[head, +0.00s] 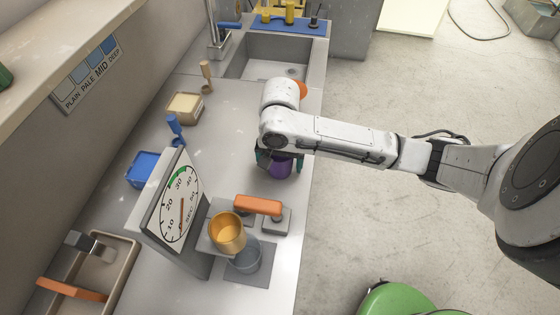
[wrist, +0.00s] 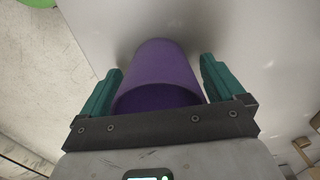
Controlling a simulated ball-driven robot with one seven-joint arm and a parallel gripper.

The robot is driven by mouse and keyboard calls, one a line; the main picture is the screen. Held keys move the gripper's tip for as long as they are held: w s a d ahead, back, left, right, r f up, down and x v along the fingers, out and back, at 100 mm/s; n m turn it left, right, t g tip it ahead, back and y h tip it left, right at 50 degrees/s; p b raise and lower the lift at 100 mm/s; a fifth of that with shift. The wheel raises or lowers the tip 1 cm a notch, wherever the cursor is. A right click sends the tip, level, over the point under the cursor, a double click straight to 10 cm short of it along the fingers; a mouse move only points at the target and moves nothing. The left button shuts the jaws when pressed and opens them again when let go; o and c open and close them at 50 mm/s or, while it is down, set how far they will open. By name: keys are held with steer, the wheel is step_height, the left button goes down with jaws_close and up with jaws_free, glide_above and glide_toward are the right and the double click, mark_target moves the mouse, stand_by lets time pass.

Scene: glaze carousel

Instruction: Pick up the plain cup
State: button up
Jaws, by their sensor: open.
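A purple cup (head: 280,168) stands on the grey counter, partly hidden under my arm. In the wrist view the purple cup (wrist: 163,68) lies between the two green fingers of my gripper (wrist: 162,75), with gaps on both sides. My gripper (head: 274,160) is open around it. I see no pattern on this cup. An orange-gold cup (head: 227,231) sits on the dial stand, above a clear bluish container (head: 245,260). A wall sign (head: 87,74) reads plain, pale, mid, deep, beside blue swatches.
A dial (head: 181,202) stands left of the orange-handled stand (head: 257,205). A blue tray (head: 148,169) and a tan container (head: 185,107) lie along the wall side. A sink (head: 268,65) is at the back. The counter's right edge (head: 313,200) is close to my gripper.

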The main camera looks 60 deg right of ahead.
steer(key=shift+c, duration=0.4)
steer(key=c, duration=1)
steer(key=shift+o, duration=0.2)
steer(key=shift+r, duration=0.1)
steer(key=shift+r, duration=0.5)
steer(key=s+a+r+p, duration=0.3)
steer(key=s+r+p, duration=0.5)
steer(key=s+r, duration=0.4)
steer(key=shift+s+a, duration=0.4)
steer(key=shift+s, duration=0.3)
